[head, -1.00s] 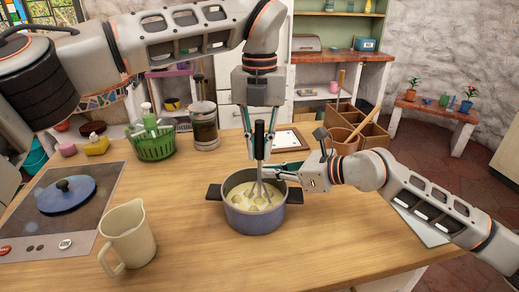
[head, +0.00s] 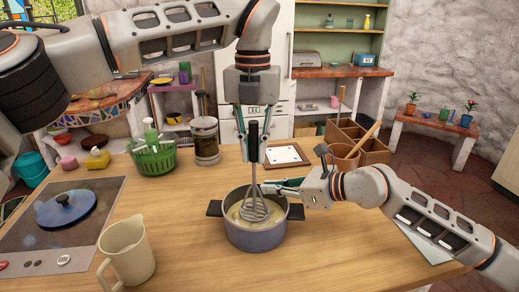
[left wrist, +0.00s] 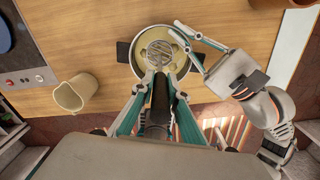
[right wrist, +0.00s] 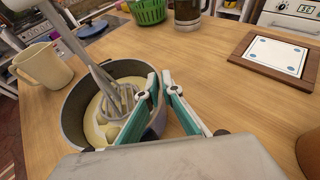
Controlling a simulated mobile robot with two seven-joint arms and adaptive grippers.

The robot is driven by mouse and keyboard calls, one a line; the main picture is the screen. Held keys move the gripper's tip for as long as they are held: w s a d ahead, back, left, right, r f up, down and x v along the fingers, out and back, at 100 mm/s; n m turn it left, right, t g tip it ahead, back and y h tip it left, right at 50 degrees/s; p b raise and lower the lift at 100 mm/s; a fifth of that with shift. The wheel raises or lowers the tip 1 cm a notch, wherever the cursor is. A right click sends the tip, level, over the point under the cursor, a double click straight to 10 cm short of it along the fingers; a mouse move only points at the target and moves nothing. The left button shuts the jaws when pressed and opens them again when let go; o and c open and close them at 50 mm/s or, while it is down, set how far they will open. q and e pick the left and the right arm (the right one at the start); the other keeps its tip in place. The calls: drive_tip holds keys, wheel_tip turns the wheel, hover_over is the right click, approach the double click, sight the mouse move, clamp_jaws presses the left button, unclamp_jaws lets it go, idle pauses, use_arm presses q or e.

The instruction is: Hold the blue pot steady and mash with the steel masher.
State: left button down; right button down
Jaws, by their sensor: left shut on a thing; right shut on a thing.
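The blue pot (head: 256,238) stands upright on the wooden counter, with pale yellow, lumpy mash inside, clearest in the right wrist view (right wrist: 103,137). My left gripper (head: 253,150) is above the pot, shut on the black handle of the steel masher (head: 253,208). The masher points down, its looped wire head within the pot's opening; it also shows in the left wrist view (left wrist: 160,50). I cannot tell how deep the head is in the mash. My right gripper (head: 281,187) is shut on the pot's rim at the back right; its fingers cover that part.
A cream jug (head: 126,252) stands left of the pot. A hob with a blue lid (head: 66,207) is farther left. A green basket (head: 153,158), a glass jar (head: 205,140), a framed tile board (head: 285,155) and a wooden organiser (head: 372,152) stand behind. The front counter is clear.

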sight(251, 163)
use_arm(q)
drive_tip(key=shift+a, duration=0.4)
drive_tip(key=shift+f, duration=0.1)
drive_tip(key=shift+f, duration=2.15)
drive_tip(key=shift+r, duration=2.3)
drive_tip(key=shift+d, duration=0.1)
drive_tip(key=shift+s+d, duration=0.6)
drive_tip(key=shift+s, duration=0.2)
